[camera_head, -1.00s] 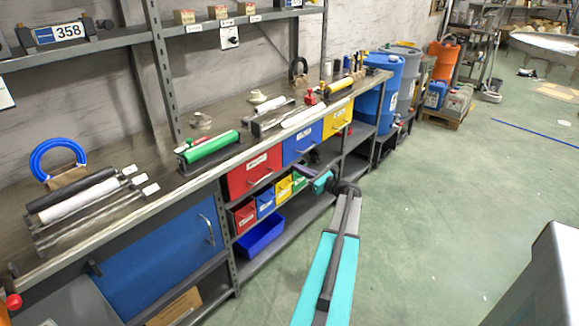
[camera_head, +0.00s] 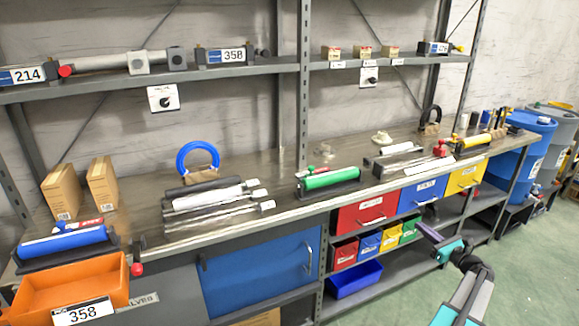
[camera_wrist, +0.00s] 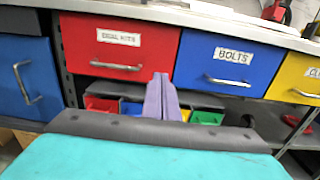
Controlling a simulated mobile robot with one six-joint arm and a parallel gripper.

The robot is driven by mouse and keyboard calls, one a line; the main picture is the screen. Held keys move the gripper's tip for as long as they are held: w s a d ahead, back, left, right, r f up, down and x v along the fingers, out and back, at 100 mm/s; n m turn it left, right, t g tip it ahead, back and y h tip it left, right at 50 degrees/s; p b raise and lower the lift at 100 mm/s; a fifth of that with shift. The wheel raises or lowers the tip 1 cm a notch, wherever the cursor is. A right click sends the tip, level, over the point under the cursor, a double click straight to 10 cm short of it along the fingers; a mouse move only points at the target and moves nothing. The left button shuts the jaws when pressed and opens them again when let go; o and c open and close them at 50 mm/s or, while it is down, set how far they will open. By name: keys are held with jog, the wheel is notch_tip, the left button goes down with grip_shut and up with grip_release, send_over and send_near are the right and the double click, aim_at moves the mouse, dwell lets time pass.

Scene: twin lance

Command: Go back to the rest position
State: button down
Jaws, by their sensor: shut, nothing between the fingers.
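My gripper (camera_wrist: 162,98) shows in the wrist view as two purple fingers pressed together, with nothing between them. It points at the front of the workbench, just below the red drawer (camera_wrist: 120,46) marked "SEAL KITS" and the blue drawer (camera_wrist: 226,64) marked "BOLTS". In the head view my gripper (camera_head: 430,234) is small, in front of the blue drawer (camera_head: 422,196) and the small bins. My teal and grey arm reaches up to it from the lower right. I cannot tell whether the fingers touch anything.
The workbench (camera_head: 240,225) carries a green cylinder (camera_head: 330,178), a blue cylinder (camera_head: 62,240) and a blue ring (camera_head: 198,158). An orange bin (camera_head: 70,285) marked 358 is at the lower left. Green floor (camera_head: 535,270) is clear at the lower right.

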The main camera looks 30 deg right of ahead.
jog(key=w+a+f+n+g+y, duration=0.25)
jog(key=w+a+f+n, duration=0.35)
jog(key=a, duration=0.6)
jog(key=w+a+f+n+g+y, duration=0.2)
jog(key=w+a+f+y, duration=0.15)
jog(key=a+f, duration=0.55)
jog(key=w+a+f+n+g+y, duration=0.25)
jog(key=w+a+f, duration=0.3)
jog(key=a, duration=0.85)
jog(key=s+a+f+n+g+p, duration=0.1)
jog(key=s+a+f+n+g, duration=0.35)
jog(key=a, duration=0.55)
jog(key=s+a+f+n+g, duration=0.3)
jog(key=a+f+n, duration=0.2)
jog(key=a, duration=0.5)
jog(key=s+a+f+n+g+p, duration=0.1)
jog(key=s+a+f+n+g, duration=0.25)
jog(key=a, duration=0.65)
jog(key=s+a+f+n+g+h, duration=0.2)
jog(key=s+a+n+h, duration=0.1)
jog(key=s+n, duration=0.4)
jog(key=s+a+f+n+g+h, duration=0.2)
jog(key=s+a+n+g+h, duration=0.1)
jog(key=s+n, duration=0.4)
jog(key=shift+s+a, duration=0.25)
jog(key=shift+s, duration=1.65)
